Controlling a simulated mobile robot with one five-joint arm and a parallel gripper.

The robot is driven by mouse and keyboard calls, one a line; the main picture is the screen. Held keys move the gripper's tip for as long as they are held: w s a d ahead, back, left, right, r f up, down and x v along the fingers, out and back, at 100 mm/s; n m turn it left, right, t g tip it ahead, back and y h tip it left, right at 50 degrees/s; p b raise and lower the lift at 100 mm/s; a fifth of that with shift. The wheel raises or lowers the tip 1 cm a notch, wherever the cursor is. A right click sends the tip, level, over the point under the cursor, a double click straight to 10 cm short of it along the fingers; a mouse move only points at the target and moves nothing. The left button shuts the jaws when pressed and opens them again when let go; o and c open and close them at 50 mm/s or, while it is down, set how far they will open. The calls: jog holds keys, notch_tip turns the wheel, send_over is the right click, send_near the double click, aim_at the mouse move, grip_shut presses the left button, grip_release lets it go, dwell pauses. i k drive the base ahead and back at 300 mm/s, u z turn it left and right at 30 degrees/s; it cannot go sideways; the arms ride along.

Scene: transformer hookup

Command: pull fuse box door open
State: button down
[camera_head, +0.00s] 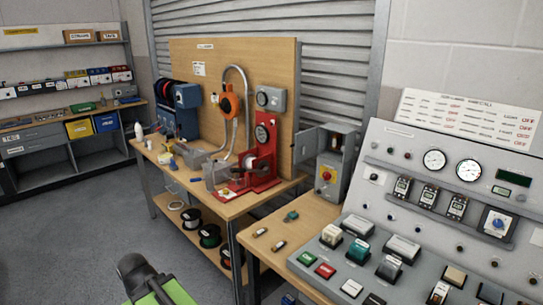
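A grey fuse box (342,158) stands at the right end of the wooden workbench, beside the grey control console. Its upper front shows a dark opening with parts inside. A grey panel (307,150) stands out to the left of that opening and looks like its door, swung open; how far is hard to tell. A red knob on a yellow plate (326,175) sits on the lower front of the box. A green and black part of my own body shows at the bottom edge, well apart from the box. I cannot make out my gripper's fingers.
A red stand (263,172) with a spool and gauge is on the workbench, left of the fuse box. The control console (450,205) with buttons and gauges fills the right. Wire spools (209,236) lie on the lower shelf. Grey floor (80,240) is clear at left.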

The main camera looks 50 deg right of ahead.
aim_at(307, 138)
jog(key=i, duration=1.55)
jog(key=z, duration=0.65)
